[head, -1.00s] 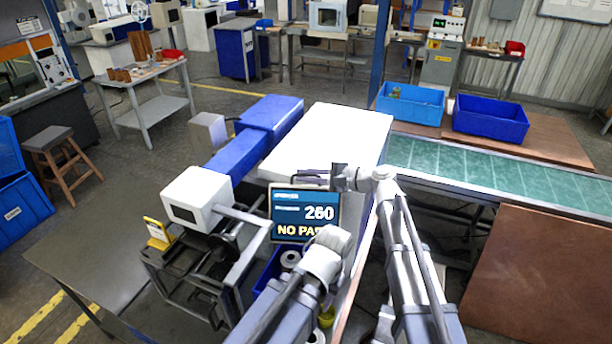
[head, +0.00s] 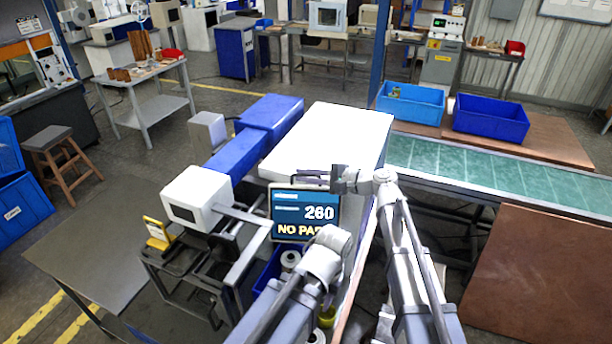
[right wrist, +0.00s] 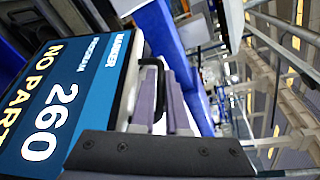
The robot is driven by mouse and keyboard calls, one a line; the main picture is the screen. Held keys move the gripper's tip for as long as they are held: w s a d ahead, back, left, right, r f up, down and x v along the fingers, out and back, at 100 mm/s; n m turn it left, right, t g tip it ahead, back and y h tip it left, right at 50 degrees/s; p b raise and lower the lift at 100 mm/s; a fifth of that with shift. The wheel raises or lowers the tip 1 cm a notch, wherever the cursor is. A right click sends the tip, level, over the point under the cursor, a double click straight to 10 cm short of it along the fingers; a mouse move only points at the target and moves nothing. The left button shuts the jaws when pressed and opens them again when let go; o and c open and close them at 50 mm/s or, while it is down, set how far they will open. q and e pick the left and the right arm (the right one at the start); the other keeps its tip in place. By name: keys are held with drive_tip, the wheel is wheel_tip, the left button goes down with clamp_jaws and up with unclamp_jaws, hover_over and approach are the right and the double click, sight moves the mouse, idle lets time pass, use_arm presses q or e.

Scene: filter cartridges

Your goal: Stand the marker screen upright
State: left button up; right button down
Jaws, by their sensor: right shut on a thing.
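The marker screen (head: 304,212) is a dark-framed blue panel reading 260 and NO PART, facing me beside the white housing. Its lettering is level in the head view; its exact tilt is hard to judge. The screen also fills the left of the right wrist view (right wrist: 62,92), turned sideways. My right gripper (head: 318,181) reaches in from the right at the screen's top edge. In the right wrist view its fingers (right wrist: 160,98) are shut on the screen's black handle (right wrist: 150,66). My left arm covers the screen's lower right corner; its gripper is not visible.
A white cover (head: 335,137) lies behind. A blue bin (head: 268,272) holding white cartridges is below. A green conveyor (head: 480,172) runs right.

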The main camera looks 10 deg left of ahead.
drive_tip(key=shift+s+d+n, duration=0.1)
drive_tip(key=shift+s+n, duration=0.3)
drive_tip(key=shift+s, duration=0.25)
drive_tip(key=s, duration=0.1)
drive_tip(key=s+r, duration=0.1)
drive_tip(key=s, duration=0.1)
drive_tip(key=shift+s+d+r+n, duration=0.1)
drive_tip(key=shift+s+d+n, duration=0.1)
drive_tip(key=shift+n, duration=0.1)
drive_tip(key=c, duration=1.2)
unclamp_jaws()
use_arm(q)
drive_tip(key=shift+s+f, duration=0.1)
drive_tip(key=shift+s, duration=0.3)
drive_tip(key=shift+r+p, duration=0.55)
use_arm(e)
drive_tip(key=f+v, duration=0.1)
drive_tip(key=v, duration=0.6)
drive_tip(key=shift+s+d+r, duration=0.2)
drive_tip(key=shift+d+r, duration=0.05)
drive_tip(key=shift+d, duration=0.1)
